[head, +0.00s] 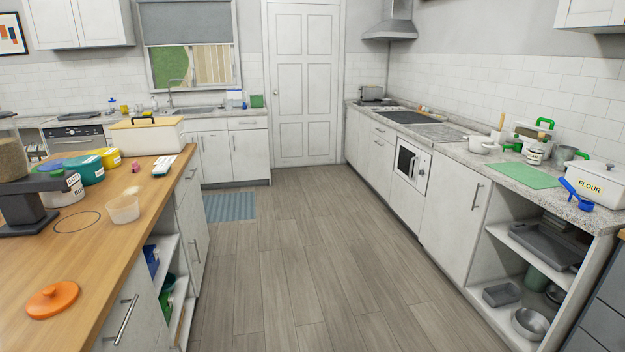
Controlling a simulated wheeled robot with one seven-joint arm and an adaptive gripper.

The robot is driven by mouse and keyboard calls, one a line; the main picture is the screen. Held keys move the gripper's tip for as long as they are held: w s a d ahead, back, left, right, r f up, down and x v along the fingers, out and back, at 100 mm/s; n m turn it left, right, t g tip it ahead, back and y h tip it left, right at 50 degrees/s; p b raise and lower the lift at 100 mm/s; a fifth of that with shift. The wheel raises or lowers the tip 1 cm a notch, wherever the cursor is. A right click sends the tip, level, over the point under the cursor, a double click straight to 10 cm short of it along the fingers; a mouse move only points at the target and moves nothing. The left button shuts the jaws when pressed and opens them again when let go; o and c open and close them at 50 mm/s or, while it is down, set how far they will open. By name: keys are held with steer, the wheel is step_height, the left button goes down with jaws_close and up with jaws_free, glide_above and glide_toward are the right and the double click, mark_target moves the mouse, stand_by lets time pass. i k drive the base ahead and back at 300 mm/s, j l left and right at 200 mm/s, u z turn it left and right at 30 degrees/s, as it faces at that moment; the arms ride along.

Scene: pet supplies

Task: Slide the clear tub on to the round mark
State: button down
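The clear tub (123,210) stands upright and open on the wooden counter (110,255) at the left, close to the counter's right edge. It looks empty. The round mark (77,222) is a thin dark ring outline on the same counter, just left of the tub. A small gap shows between the tub and the ring, and the inside of the ring is bare. My gripper is not in view.
A dark stand (22,205) bearing a jar of brown grains is left of the ring. Labelled canisters (88,169) stand behind it. An orange lid (52,299) lies nearer. The floor (290,270) is clear.

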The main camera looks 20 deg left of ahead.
mark_target(124, 210)
steer(key=i+u, duration=0.65)
steer(key=i, duration=0.3)
steer(key=i+l+u, duration=0.65)
steer(key=i, duration=0.25)
steer(key=i+u, duration=0.5)
steer(key=i+l+u, duration=0.2)
steer(key=u, duration=0.25)
steer(key=i+l+u, duration=0.35)
steer(key=u, duration=0.15)
steer(key=i+l, duration=0.05)
